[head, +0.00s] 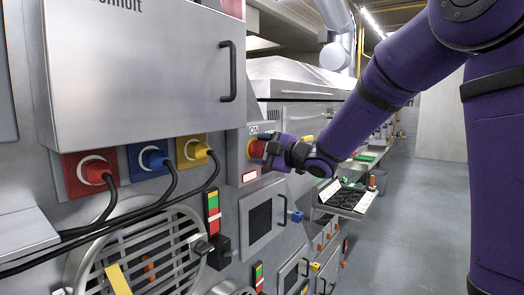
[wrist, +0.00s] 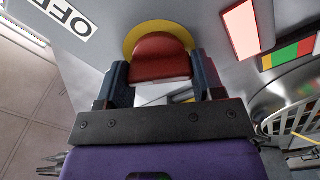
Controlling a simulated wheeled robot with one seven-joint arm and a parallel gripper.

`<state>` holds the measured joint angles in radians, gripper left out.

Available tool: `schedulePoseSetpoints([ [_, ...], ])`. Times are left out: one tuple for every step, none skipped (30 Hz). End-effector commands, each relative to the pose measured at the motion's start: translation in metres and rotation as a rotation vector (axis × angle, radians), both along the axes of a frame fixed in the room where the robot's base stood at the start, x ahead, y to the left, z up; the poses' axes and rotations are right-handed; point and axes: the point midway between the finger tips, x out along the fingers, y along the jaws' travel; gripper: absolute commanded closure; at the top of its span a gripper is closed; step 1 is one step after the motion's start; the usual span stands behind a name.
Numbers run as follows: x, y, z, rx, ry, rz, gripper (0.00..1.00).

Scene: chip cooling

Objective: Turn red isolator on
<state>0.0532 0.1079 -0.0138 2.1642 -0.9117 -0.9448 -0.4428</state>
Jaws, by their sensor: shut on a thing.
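The red isolator knob (head: 257,149) sits on a yellow disc on the grey machine panel, under an "ON" label (head: 254,130). In the wrist view the red knob (wrist: 160,58) lies between the two fingers of my gripper (wrist: 160,78), with the yellow disc (wrist: 159,26) behind it. My gripper (head: 270,150) is shut on the knob from the right in the head view. An "OFF" label (wrist: 68,17) shows at the upper left of the wrist view. A pale red indicator (head: 250,176) is below the knob. The fingers partly hide the knob.
A black handle (head: 228,72) sticks out from the cabinet above. A tray with dark items (head: 344,198) is beyond my gripper. The floor at the right is clear.

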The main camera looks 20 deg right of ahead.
Motion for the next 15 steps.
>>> schedulePoseSetpoints([
  [-0.0003, 0.0001, -0.0009, -0.033, -0.023, 0.0, 0.62],
  [-0.0004, 0.0001, -0.0011, -0.055, -0.039, 0.0, 0.62],
  [-0.0004, 0.0002, -0.0012, -0.085, -0.06, 0.0, 0.62],
  [-0.0004, 0.0002, -0.0013, -0.106, -0.076, 0.0, 0.62],
  [-0.0004, 0.0002, -0.0015, -0.127, -0.091, 0.0, 0.62],
  [-0.0004, 0.0002, -0.0016, -0.153, -0.11, 0.0, 0.62],
  [-0.0004, 0.0002, -0.0017, -0.173, -0.125, 0.0, 0.62],
  [-0.0005, 0.0003, -0.0019, -0.192, -0.139, 0.0, 0.62],
  [-0.0004, 0.0003, -0.002, -0.217, -0.156, 0.0, 0.62],
  [-0.0004, 0.0002, -0.0021, -0.233, -0.168, 0.0, 0.62],
  [-0.0005, 0.0002, -0.0022, -0.249, -0.179, 0.0, 0.62],
  [-0.0005, 0.0002, -0.0024, -0.27, -0.195, 0.0, 0.62],
  [-0.0005, 0.0002, -0.0025, -0.284, -0.205, 0.0, 0.62],
  [-0.0005, 0.0002, -0.0026, -0.297, -0.214, 0.0, 0.62],
  [-0.0005, 0.0002, -0.0027, -0.314, -0.226, 0.0, 0.62],
])
